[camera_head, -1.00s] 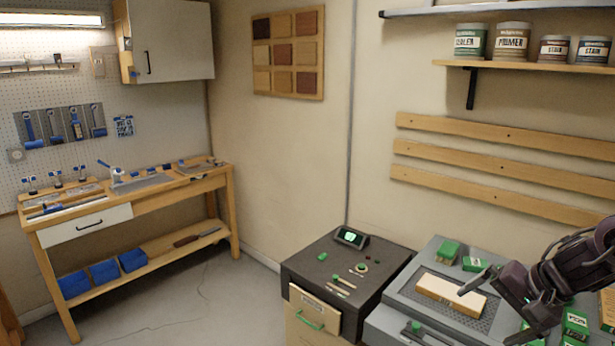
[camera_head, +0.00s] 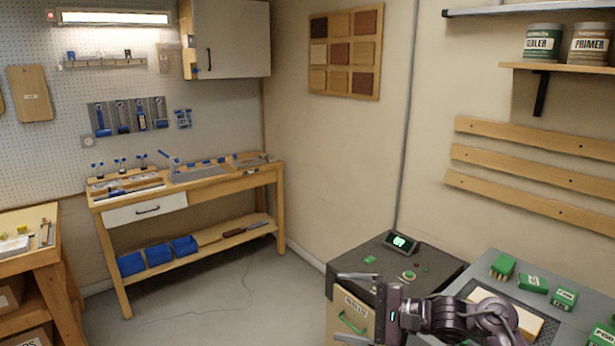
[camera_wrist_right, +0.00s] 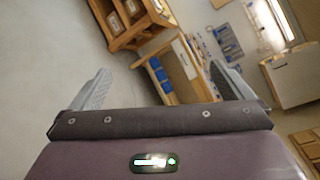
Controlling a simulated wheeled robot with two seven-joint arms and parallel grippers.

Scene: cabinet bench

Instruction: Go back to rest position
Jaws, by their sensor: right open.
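My right gripper (camera_head: 352,307) shows at the lower right of the head view, in front of the dark-topped cabinet with the green handle. Its two fingers point left and stand apart with nothing between them. In the right wrist view the fingers (camera_wrist_right: 155,90) are spread wide and only distant benches and floor show beyond them. My left gripper is in neither view.
The dark cabinet top (camera_head: 435,266) bears small green items and a lit device (camera_head: 401,243). A grey bench (camera_head: 490,268) with a wooden block (camera_head: 515,312) and green boxes stands at the right. A wooden workbench (camera_head: 233,178) stands at the back left, with open floor (camera_head: 235,290) before it.

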